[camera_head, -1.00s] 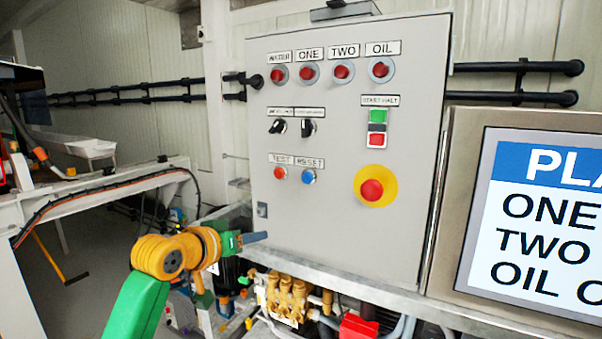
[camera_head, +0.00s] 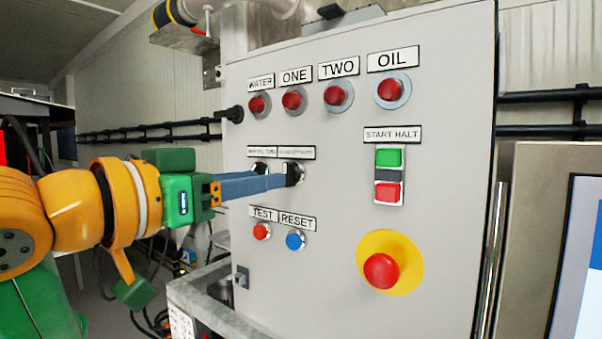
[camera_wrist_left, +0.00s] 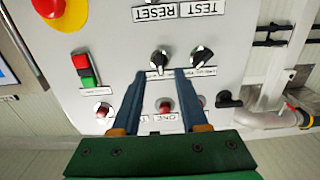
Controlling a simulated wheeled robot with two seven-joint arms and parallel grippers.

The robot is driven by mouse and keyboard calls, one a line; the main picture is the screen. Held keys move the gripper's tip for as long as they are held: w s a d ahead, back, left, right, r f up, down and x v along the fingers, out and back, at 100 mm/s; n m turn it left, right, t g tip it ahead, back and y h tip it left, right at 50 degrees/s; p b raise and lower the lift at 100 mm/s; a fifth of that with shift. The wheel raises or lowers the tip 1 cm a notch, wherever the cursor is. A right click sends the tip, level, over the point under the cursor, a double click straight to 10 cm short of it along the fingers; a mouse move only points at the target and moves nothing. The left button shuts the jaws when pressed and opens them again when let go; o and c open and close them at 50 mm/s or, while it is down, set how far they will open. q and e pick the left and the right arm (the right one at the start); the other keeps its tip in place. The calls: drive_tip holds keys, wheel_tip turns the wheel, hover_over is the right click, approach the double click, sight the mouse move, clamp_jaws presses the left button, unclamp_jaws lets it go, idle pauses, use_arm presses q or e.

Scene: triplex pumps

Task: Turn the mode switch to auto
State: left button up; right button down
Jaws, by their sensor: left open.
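Two black selector switches sit side by side on the grey control panel (camera_head: 330,240): a left one (camera_head: 259,167) and a right one (camera_head: 295,173). The label plates above them are too small to read, so I cannot tell which is the mode switch. In the left wrist view, which shows the panel upside down, the fingertips (camera_wrist_left: 160,73) lie either side of that same switch (camera_wrist_left: 160,59). Whether they touch it is unclear. My right gripper is out of view.
Red lamps, including the OIL lamp (camera_head: 391,91), line the panel above. The red TEST button (camera_head: 262,232) and blue RESET button (camera_head: 295,240) are just below. A green and red start-halt pair (camera_head: 388,175) and an emergency stop (camera_head: 381,271) are to the right.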

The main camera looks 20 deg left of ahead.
sight(285, 172)
use_arm(q)
drive_tip(key=shift+w+d+r+p, duration=0.3)
drive_tip(key=shift+w+r+p, duration=0.15)
drive_tip(key=shift+w+p, duration=0.3)
drive_tip(key=x, duration=0.3)
drive_tip(key=shift+f+p, duration=0.25)
drive_tip(key=shift+p, duration=0.1)
drive_tip(key=shift+w+f, duration=0.1)
drive_tip(key=shift+w, duration=0.1)
drive_tip(key=shift+s, duration=0.3)
drive_tip(key=c, duration=0.7)
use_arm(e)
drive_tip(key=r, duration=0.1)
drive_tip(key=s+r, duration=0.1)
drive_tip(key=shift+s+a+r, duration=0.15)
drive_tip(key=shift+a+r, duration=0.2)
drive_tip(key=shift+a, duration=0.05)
